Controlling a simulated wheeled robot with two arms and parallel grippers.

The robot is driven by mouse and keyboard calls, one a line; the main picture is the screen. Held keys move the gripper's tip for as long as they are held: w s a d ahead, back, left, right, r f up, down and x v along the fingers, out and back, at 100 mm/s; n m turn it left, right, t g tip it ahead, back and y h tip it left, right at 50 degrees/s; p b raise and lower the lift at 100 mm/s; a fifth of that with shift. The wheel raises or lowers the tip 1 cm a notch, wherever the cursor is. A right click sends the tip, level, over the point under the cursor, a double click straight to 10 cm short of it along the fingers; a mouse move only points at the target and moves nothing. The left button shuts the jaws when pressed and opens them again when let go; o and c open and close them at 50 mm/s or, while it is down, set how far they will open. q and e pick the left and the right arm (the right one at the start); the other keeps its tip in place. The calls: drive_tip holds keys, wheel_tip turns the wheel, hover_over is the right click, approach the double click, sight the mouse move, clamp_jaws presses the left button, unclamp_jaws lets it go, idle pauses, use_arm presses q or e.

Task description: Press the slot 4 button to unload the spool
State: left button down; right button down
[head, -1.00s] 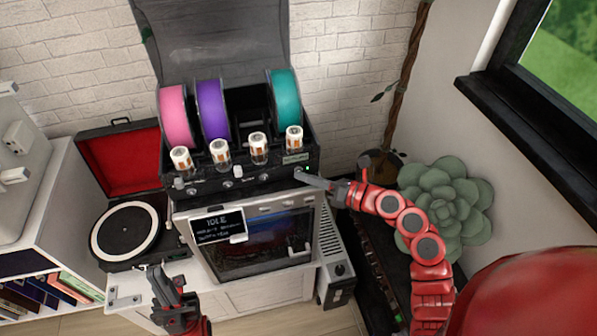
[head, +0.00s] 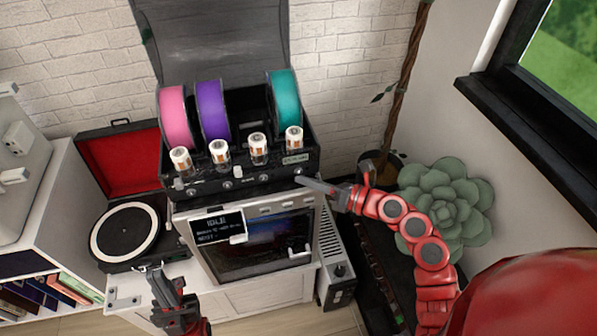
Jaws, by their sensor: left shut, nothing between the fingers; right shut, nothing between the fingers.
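The black spool unit (head: 240,184) stands on top of the printer, its lid raised. A pink spool (head: 174,118), a purple spool (head: 212,110) and a teal spool (head: 285,100) sit in it; the teal one is in the rightmost slot. A row of small round buttons runs along its front, and the rightmost button (head: 299,171) is below the teal spool. My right gripper (head: 301,181) is shut, its tips just below that button; contact cannot be told. My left gripper (head: 153,272) is shut and empty, low at the left, away from the unit.
The printer (head: 262,245) has a small dark screen (head: 212,225) with a title that seems to read IDLE. A turntable (head: 128,232) with a raised red-lined lid stands left. A plant (head: 440,205) stands close to my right arm. A white bookshelf (head: 45,215) is at far left.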

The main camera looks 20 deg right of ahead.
drive_tip(key=s, duration=0.6)
idle(0.3)
idle(0.7)
